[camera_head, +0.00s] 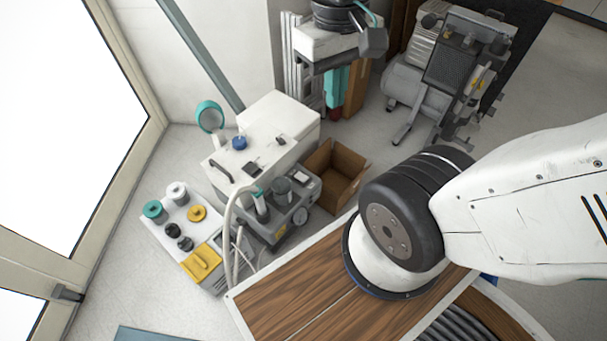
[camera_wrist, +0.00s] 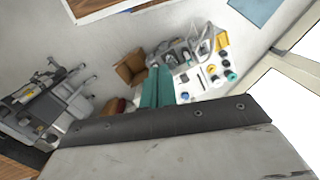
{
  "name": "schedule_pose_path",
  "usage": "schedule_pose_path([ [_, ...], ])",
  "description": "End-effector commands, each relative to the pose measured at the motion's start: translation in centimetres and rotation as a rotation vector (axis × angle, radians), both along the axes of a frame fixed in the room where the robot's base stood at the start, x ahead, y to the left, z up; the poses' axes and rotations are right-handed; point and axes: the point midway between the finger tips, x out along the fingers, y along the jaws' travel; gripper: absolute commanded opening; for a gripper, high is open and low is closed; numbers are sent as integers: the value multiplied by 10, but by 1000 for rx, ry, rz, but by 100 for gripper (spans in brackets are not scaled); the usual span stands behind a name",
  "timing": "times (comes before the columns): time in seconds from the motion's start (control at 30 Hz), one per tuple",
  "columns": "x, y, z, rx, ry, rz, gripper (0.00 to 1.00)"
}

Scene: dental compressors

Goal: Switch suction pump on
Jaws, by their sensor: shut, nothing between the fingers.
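The grey unit with jars, a wheel and a pale hose, which looks like the suction pump (camera_head: 270,228), stands on the floor left of the wooden top. It also shows small, beyond my fingers, in the wrist view (camera_wrist: 183,58). I cannot make out its switch or whether it is on. My gripper (camera_head: 334,103) has teal fingers pointing down at the top middle of the head view, behind and above the pump and well apart from it. The fingers are together and empty in the wrist view (camera_wrist: 158,72).
A white cabinet (camera_head: 285,112) stands behind the pump. An open cardboard box (camera_head: 345,165) is right of it. A white-topped unit with several caps (camera_head: 165,222) is left. A wheeled compressor (camera_head: 415,85) stands at back right. The wooden top (camera_head: 290,300) is in front.

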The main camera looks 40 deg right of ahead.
Motion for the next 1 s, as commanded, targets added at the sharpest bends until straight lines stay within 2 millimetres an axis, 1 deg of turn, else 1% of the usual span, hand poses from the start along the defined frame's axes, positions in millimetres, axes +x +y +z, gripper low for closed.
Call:
schedule_pose_path([
  [0.03,7,-2,-8,0,43,-7,0],
  [0.17,25,-8,-24,0,116,-12,0],
  [0.37,58,-20,-55,5,199,36,0],
  [0.57,91,-33,-95,25,263,129,0],
  [0.77,121,-47,-145,56,309,256,0],
  [0.97,147,-61,-204,100,338,413,0],
  [1.0,151,-64,-217,109,342,448,0],
])
